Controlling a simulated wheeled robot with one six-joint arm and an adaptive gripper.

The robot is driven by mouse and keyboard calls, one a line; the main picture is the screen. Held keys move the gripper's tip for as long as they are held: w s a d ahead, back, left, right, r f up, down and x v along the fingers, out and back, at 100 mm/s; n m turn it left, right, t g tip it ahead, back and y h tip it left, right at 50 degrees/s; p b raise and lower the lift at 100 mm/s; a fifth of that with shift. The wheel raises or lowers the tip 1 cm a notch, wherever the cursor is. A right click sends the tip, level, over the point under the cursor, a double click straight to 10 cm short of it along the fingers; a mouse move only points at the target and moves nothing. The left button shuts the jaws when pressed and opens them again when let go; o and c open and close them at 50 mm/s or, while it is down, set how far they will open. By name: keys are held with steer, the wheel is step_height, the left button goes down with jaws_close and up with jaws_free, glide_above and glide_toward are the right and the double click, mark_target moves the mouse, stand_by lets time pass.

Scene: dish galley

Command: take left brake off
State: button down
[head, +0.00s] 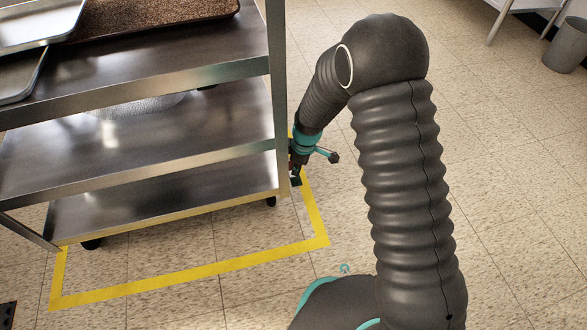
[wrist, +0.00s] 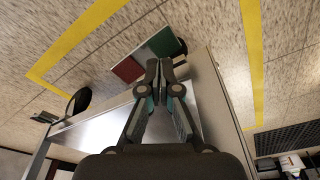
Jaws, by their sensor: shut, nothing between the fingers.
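A steel shelf cart (head: 150,205) stands inside a yellow floor outline. In the wrist view a flat pedal with a red half (wrist: 127,69) and a green half (wrist: 160,42) sits by a dark caster (wrist: 180,47) at the cart's end. My gripper (wrist: 159,68) is shut and empty, its fingertips in front of the pedal near where red and green meet. I cannot tell whether they touch it. In the head view my gripper (head: 296,168) is low beside the cart's right corner post, largely hidden, with a small dark green patch of the pedal (head: 296,180) below it.
The yellow tape (head: 200,272) runs around the cart. Another caster (wrist: 78,102) shows at left in the wrist view. Trays (head: 35,25) lie on the top shelf. Floor right of the cart is clear, with a grey bin (head: 566,47) far off.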

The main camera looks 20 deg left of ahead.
step_height(320, 180, up, 4)
steer(key=shift+r+p, duration=0.25)
steer(key=shift+p, duration=0.6)
step_height(320, 180, up, 15)
steer(key=m+t+p, duration=0.1)
steer(key=m+p, duration=0.1)
steer(key=m, duration=0.2)
glide_above(297, 179)
steer(key=d, duration=0.7)
steer(key=s+d+r+m+t+p, duration=0.2)
steer(key=s+d+r+m, duration=0.15)
steer(key=d+r, duration=0.7)
steer(key=s+d+r+m+t+h+p, duration=0.1)
steer(key=s+d+r+m+p, duration=0.1)
steer(key=s+d+r+m, duration=0.3)
steer(key=s+d+r+m+t+p, duration=0.1)
steer(key=s+d+r+m, duration=0.4)
steer(key=s, duration=0.8)
steer(key=d+r, duration=0.3)
steer(key=r, duration=0.2)
steer(key=shift+s+d+m+t+h+p, duration=0.2)
steer(key=shift+d+m+t+h+p, duration=0.1)
steer(key=shift+d+m+h+p, duration=0.1)
